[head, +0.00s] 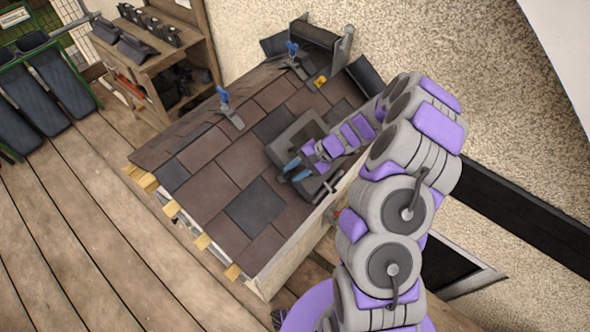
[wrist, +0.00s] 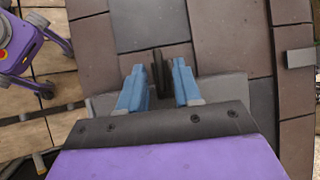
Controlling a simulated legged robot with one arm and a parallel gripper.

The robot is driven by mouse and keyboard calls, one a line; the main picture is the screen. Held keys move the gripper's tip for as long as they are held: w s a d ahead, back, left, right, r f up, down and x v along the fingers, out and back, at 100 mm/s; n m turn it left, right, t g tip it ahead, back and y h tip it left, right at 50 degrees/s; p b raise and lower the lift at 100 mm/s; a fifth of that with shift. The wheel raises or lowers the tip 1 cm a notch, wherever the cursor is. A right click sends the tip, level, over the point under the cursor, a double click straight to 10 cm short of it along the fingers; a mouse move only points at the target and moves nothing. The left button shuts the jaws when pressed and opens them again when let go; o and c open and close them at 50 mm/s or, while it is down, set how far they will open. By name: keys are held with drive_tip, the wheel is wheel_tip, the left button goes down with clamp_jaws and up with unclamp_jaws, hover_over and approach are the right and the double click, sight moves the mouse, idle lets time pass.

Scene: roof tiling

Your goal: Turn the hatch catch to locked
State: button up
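The hatch (head: 293,132) is a grey raised frame set in the tiled roof. Its grey edge also shows beneath my gripper in the wrist view (wrist: 225,88). My gripper (head: 290,172) is over the hatch's lower side, with its blue fingers pointing down the roof slope. In the wrist view the two blue fingers (wrist: 158,85) are apart. A thin dark upright piece, which looks like the catch (wrist: 158,70), stands between them, with a small gap visible on each side. Its lower part is hidden by my gripper, and I cannot tell its turned position.
Brown and dark tiles cover the small roof (head: 210,165). Two blue-topped brackets (head: 228,108) (head: 297,62) stand on it. A dark bar (head: 326,188) lies by the hatch's right corner. A wooden shelf (head: 160,60) and a green slate rack (head: 45,95) stand left. The plank floor is clear.

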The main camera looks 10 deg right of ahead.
drive_tip(key=shift+w+d, duration=0.1)
drive_tip(key=shift+d+r, duration=0.15)
drive_tip(key=p+v, duration=0.1)
drive_tip(key=v, duration=1.6)
drive_tip(key=s+a+r+n+g+h+b, duration=0.1)
drive_tip(key=s+a+r+n+h, duration=0.15)
drive_tip(key=s+a+r, duration=0.35)
drive_tip(key=s+a+r+n+g+h+b, duration=0.1)
drive_tip(key=s+a+r+n+g, duration=0.2)
drive_tip(key=s+a, duration=0.45)
drive_tip(key=s+d+n+t+h+b, duration=0.1)
drive_tip(key=s+h, duration=0.4)
drive_tip(key=s, duration=1.6)
drive_tip(key=shift+d+n+t+h+b, duration=0.4)
drive_tip(key=shift+d+n+b, duration=0.25)
drive_tip(key=shift+d+n, duration=0.3)
